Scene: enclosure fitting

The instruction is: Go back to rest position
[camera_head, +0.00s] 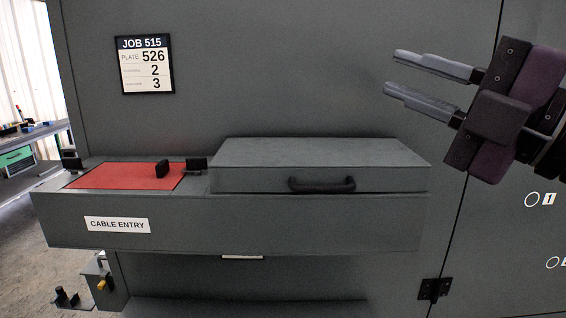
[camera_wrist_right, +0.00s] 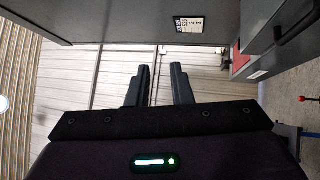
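My right gripper (camera_head: 394,71) is at the upper right of the head view, raised in front of the grey enclosure wall. Its two grey fingers point left and are apart with nothing between them. The right wrist view shows the same fingers (camera_wrist_right: 160,80) parallel with an empty gap, against a pale ribbed wall. My left gripper does not show in either view.
A grey ledge (camera_head: 240,225) marked CABLE ENTRY carries a red plate (camera_head: 122,176) and a closed grey box lid (camera_head: 310,158) with a black handle (camera_head: 322,185). A JOB 515 card (camera_head: 145,64) hangs above. A workbench (camera_head: 35,132) stands far left.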

